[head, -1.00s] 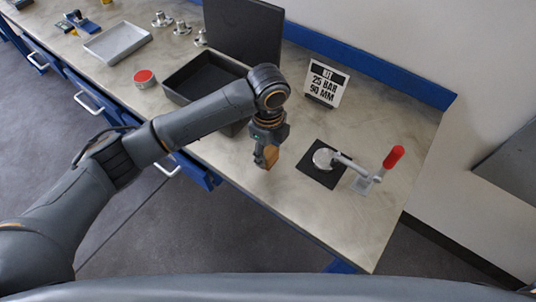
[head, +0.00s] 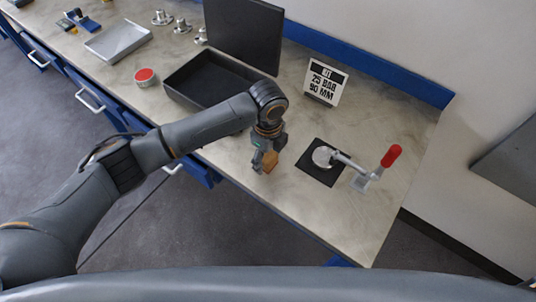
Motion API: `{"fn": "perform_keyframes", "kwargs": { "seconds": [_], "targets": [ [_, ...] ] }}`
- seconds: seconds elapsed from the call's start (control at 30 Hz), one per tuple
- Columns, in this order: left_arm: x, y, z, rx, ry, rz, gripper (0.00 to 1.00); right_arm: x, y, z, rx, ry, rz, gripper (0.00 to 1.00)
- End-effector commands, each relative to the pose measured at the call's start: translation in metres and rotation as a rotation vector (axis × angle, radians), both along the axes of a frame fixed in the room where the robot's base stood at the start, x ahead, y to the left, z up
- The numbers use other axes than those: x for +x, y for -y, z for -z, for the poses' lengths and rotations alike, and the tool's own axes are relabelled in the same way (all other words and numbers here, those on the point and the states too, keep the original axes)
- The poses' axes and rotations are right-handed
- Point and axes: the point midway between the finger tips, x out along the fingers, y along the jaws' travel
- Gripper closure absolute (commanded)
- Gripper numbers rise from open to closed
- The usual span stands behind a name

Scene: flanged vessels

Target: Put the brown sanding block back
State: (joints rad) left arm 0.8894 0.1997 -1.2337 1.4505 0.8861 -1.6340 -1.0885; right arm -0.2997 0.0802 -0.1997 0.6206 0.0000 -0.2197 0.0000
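The brown sanding block (head: 270,161) is at the fingertips of my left gripper (head: 264,161), over the bare worktop between the black tray and the black square pad. The gripper points down and appears shut on the block; its fingers partly hide it. I cannot tell whether the block touches the worktop. My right gripper is not in view.
An open black case (head: 181,96) stands behind my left arm. A toggle clamp with a red handle (head: 391,156) and a black pad (head: 318,176) are to the right, with a sign (head: 324,84) behind. A red-topped tin (head: 145,77), a grey tray (head: 118,42) and metal flanges (head: 182,26) are at the left.

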Motion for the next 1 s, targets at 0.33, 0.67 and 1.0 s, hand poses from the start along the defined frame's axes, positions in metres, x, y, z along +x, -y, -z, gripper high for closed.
{"fn": "perform_keyframes", "kwargs": {
  "seconds": [0.33,0.67,1.0],
  "targets": [
    [0.001,0.001,-0.013,-0.004,0.002,0.002,0.31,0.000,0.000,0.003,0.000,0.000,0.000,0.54],
    [0.001,0.001,-0.080,-0.002,0.003,0.002,0.31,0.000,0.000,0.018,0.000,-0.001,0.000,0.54],
    [0.000,0.000,-0.122,-0.001,0.001,0.001,0.31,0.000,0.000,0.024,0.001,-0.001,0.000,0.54]
  ]
}}
